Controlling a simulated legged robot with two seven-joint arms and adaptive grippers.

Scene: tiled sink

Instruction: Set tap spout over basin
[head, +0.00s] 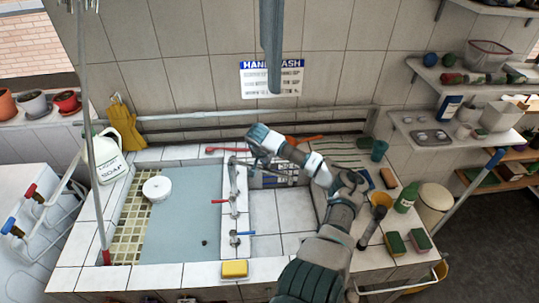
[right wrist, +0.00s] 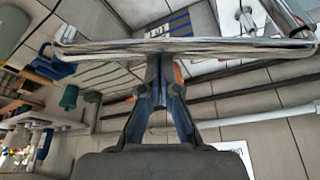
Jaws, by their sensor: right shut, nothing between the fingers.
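The metal tap stands on the tiled divider between the two basins, with a red handle (head: 220,201) and a blue handle (head: 241,233). The left basin (head: 185,230) has a blue-grey floor; the right basin (head: 275,212) is tiled. My left gripper is not in view.
A yellow sponge (head: 235,268) lies on the front rim. Pipes (head: 190,125) run along the back wall.

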